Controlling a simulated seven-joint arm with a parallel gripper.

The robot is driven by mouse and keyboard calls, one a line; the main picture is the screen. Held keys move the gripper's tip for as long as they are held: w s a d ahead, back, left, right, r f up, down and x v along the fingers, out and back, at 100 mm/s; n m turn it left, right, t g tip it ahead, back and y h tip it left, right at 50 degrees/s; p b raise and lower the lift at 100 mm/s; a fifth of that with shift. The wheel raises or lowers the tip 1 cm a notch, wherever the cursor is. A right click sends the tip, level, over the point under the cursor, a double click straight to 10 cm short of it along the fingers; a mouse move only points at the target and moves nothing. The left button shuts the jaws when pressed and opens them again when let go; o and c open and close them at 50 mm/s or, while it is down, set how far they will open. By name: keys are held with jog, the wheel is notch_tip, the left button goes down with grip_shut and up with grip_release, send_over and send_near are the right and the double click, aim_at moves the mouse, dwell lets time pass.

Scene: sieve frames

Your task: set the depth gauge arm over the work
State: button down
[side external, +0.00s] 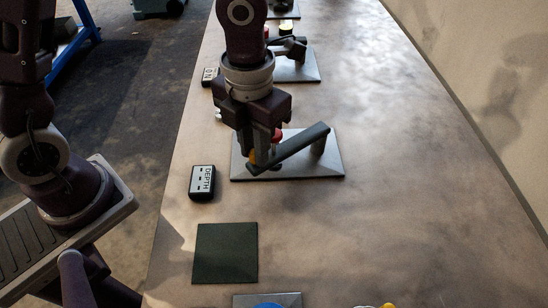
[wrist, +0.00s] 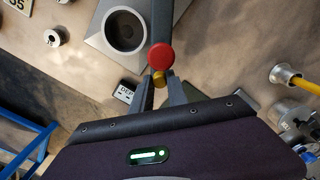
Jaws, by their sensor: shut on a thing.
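The depth gauge arm (side external: 292,148) is a dark grey bar on a short post, over a grey base plate (side external: 325,165). In the wrist view the bar (wrist: 162,20) runs up from a red knob (wrist: 161,57) with a yellow piece (wrist: 158,79) below it. My gripper (side external: 255,157) is shut at the bar's near end, on the yellow piece; its fingertips (wrist: 160,85) show in the wrist view. A round grey cup (wrist: 125,30) with a dark hollow sits on the plate left of the bar. My gripper hides it in the side view.
A small box marked DEPTH (side external: 202,182) lies left of the plate. A dark square mat (side external: 226,253) lies nearer the camera. Another plate with a fixture (side external: 297,65) stands farther back. The table's right side is clear.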

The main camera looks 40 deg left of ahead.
jog(key=shift+w+a+m, duration=0.7)
jog(key=shift+a+m, duration=0.4)
jog(key=shift+a, duration=0.25)
jog(key=shift+w+a+m, duration=0.7)
jog(key=shift+a+m, duration=0.4)
jog(key=shift+a, duration=0.2)
jog(key=shift+w+a+m, duration=0.7)
jog(key=shift+a+m, duration=0.4)
jog(key=shift+a, duration=0.25)
jog(key=c, duration=1.3)
grip_release()
notch_tip(320, 180, up, 7)
